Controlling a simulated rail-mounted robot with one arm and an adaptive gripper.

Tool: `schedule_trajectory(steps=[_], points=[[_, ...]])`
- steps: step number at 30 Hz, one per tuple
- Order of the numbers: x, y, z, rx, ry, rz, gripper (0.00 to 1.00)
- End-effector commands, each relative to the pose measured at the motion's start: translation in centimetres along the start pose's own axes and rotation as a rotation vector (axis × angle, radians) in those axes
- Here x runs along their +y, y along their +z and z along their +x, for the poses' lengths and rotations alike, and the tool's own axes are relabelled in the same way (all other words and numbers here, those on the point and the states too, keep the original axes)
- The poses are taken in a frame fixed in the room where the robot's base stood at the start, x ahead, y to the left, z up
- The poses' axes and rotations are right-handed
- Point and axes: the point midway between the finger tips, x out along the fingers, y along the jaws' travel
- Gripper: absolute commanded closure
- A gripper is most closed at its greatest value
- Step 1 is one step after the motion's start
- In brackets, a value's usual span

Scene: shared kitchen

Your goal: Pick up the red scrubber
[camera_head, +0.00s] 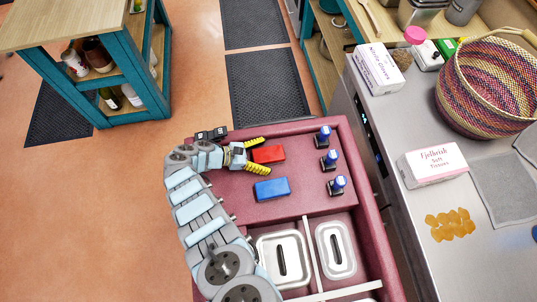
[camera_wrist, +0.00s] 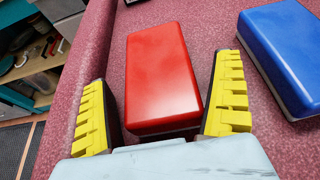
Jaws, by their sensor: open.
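The red scrubber (camera_head: 268,154) is a small red block lying flat on the maroon surface of a cart (camera_head: 240,205). In the wrist view the red scrubber (camera_wrist: 162,80) lies lengthwise ahead of my gripper. My gripper (camera_head: 257,155) is open, with its yellow ridged fingers spread; in the wrist view the gripper (camera_wrist: 163,105) has one finger on each side of the scrubber's near end. Small gaps show between fingers and scrubber. A blue block (camera_head: 272,189) lies apart from the red one; it also shows in the wrist view (camera_wrist: 285,55) beyond the right finger.
Blue-topped stamps (camera_head: 330,160) stand in a row along the cart's right side. Lidded metal containers (camera_head: 283,258) sit in the cart's front compartments. A steel counter (camera_head: 400,240) with boxes and a woven basket (camera_head: 490,90) stands at right. Open floor lies to the left.

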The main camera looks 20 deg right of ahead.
Motion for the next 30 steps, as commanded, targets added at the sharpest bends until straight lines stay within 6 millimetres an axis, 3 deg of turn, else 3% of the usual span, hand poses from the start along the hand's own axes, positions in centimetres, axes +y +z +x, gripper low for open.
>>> schedule_trajectory(steps=[6, 12, 14, 30], points=[[0.0, -0.02, 0.04, 0.0, 0.001, -0.001, 0.07], [-0.01, -0.03, 0.05, 0.0, 0.001, -0.001, 0.64], [-0.02, -0.04, 0.05, 0.0, 0.0, -0.001, 0.76], [-0.02, 0.92, -0.34, 0.0, 0.0, -0.002, 0.77]])
